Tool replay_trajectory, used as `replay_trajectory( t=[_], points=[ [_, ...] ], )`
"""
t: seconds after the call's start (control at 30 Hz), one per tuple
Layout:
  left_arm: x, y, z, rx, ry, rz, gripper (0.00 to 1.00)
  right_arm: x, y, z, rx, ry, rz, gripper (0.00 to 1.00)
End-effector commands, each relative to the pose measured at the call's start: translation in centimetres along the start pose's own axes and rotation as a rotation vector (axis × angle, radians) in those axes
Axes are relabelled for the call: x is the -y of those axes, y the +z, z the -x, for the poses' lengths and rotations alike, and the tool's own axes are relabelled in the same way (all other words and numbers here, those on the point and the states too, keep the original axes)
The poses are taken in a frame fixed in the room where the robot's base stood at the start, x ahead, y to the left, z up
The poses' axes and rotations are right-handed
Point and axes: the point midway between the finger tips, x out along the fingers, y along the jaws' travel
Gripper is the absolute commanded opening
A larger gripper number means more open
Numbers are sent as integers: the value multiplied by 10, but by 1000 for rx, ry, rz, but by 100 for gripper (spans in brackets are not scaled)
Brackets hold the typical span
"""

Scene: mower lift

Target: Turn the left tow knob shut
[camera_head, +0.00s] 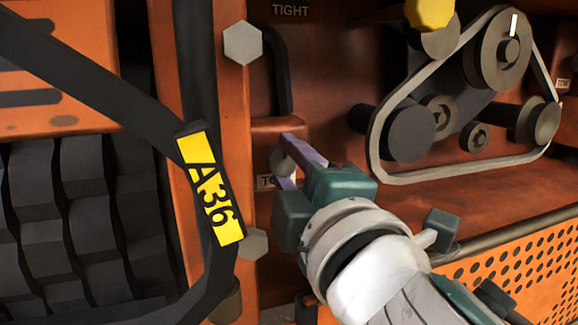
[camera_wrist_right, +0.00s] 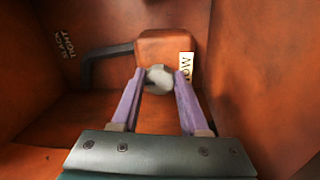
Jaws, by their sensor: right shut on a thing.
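In the head view my right gripper (camera_head: 288,160) reaches in from the lower right to the orange panel. The knob (camera_head: 280,161) shows there only in part behind the fingers. My left gripper is not in view.
A black bent lever (camera_wrist_right: 100,68) lies close to the knob, near "SLACK TIGHT" lettering. A belt with pulleys (camera_head: 410,135) is at the right. A black strap with a yellow A36 tag (camera_head: 212,190) hangs left of the gripper, before an orange post with hex bolts (camera_head: 242,43).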

Motion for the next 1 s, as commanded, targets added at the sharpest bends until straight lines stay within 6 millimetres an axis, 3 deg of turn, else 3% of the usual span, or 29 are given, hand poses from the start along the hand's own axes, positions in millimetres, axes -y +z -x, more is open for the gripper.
replay_trajectory(
  t=[0.5, 0.53, 0.77, 1.0],
  points=[
    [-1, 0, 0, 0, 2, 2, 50, -3, -1, 0, -2, 6, -20, 0],
    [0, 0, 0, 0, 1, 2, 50, -3, -1, 0, -2, 6, -20, 48],
    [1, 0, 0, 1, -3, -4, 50, -2, -1, 0, -1, 4, -18, 73],
    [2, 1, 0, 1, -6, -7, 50, -1, 0, 0, 0, 2, -17, 73]
  ],
)
